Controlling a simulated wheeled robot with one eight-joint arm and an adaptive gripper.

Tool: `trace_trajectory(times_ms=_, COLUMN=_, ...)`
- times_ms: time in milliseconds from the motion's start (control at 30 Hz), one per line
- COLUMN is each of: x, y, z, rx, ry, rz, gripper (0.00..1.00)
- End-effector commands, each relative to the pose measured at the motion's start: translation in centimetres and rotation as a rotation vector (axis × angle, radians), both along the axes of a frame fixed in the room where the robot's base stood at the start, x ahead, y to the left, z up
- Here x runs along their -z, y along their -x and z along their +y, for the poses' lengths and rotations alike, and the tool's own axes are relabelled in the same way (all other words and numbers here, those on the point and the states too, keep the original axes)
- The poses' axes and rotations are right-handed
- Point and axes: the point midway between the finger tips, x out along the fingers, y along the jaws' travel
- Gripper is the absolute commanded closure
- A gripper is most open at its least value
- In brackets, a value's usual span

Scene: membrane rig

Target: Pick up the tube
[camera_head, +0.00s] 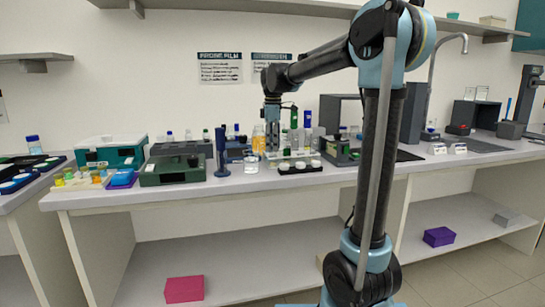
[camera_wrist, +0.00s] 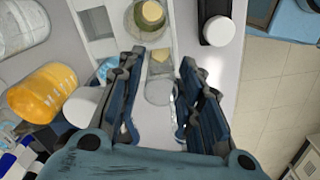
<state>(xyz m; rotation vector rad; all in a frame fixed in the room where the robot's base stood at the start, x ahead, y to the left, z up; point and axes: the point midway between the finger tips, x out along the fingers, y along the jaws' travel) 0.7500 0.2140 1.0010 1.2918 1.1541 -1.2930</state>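A clear tube (camera_wrist: 160,88) with a tan top lies between the two fingers of my gripper (camera_wrist: 160,105) in the wrist view. The fingers are spread on either side of it, and I see no firm grip; its lower part is partly hidden. A second clear vessel with a yellowish top (camera_wrist: 150,14) is just beyond it. The tube is too small to tell apart there.
An orange bottle (camera_wrist: 45,92) is close on the left in the wrist view. A black holder with a white cap (camera_wrist: 219,31) is on the right. In the head view a beaker (camera_head: 251,163) and a blue stand (camera_head: 222,155) are left of the gripper, and a shelf is above.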

Motion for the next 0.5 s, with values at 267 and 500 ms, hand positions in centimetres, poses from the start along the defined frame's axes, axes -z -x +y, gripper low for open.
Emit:
trace_trajectory(times_ms=267, x=-0.03, y=-0.01, z=0.0, rx=0.0, ry=0.0, rz=0.0, gripper=0.89)
trace_trajectory(times_ms=500, x=-0.04, y=-0.01, z=0.0, rx=0.0, ry=0.0, rz=0.0, gripper=0.89)
